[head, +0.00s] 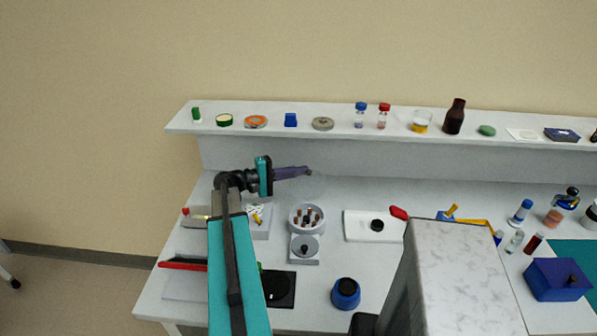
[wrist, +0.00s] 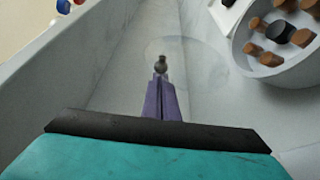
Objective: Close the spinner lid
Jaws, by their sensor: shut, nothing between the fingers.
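The spinner (head: 293,222) is a round grey bowl with brown tubes around a dark hub. It stands on the bench, and part of it shows at the upper right of the wrist view (wrist: 243,48). Its lid appears as a faint clear disc (wrist: 205,62) in the wrist view, raised off the bowl behind it, leaving the tubes uncovered. A small dark knob (wrist: 160,62) shows at the lid, right at my fingertips. My gripper (head: 307,171) has purple fingers, shut and empty, pointing right behind the spinner. I cannot tell whether the fingertips touch the knob.
A shelf (head: 350,134) with jars and bottles runs along the back. In front of the spinner is a small grey device (head: 304,250) with a dark knob. A white tray (head: 360,232) lies to the right, and a blue container (head: 345,298) stands nearer the front.

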